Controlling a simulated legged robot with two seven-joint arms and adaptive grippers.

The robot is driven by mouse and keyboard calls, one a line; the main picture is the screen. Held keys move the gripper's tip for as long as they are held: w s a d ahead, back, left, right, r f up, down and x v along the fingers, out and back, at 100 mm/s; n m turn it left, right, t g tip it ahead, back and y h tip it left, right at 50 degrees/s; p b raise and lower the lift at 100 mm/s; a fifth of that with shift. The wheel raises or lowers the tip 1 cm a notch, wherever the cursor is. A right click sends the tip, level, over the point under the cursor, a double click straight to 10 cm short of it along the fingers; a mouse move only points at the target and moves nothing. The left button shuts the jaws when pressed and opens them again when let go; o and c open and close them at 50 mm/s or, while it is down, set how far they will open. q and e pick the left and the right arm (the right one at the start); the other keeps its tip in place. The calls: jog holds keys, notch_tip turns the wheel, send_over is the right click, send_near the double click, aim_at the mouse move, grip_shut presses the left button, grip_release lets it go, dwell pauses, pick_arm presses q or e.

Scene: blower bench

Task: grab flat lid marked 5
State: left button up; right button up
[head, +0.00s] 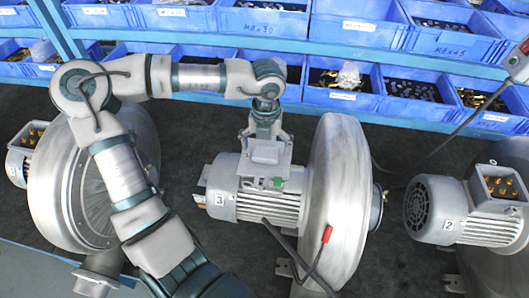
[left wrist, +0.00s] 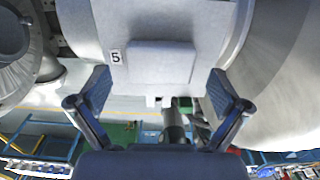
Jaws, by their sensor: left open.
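The flat lid marked 5 (left wrist: 160,62) is light grey, with a raised block in its middle and the label at its left. It lies between the spread fingers of my left gripper (left wrist: 158,78) in the left wrist view. A gap shows beside the fingers, and I cannot tell whether either touches it. In the head view, my left gripper (head: 265,158) points down over the top of the motor marked 3 (head: 268,207). There the gripper hides most of what is under it, and I cannot read the 5. My right gripper is not in view.
A large round blower housing (head: 335,200) stands right beside the motor. Another blower (head: 60,190) is at left, and motor 2 (head: 437,208) is at right. A dark cable with a red clip (head: 327,234) lies in front. Blue bins (head: 265,22) line the back.

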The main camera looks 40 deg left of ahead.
pick_arm(q)
jog(key=shift+w+d+f, duration=0.1)
jog(key=shift+d+f, duration=0.15)
jog(key=shift+f, duration=0.55)
jog(key=shift+a, duration=0.2)
jog(key=c, duration=0.7)
jog(key=shift+a, duration=0.1)
jog(key=c, duration=0.6)
jog(key=shift+o, duration=0.2)
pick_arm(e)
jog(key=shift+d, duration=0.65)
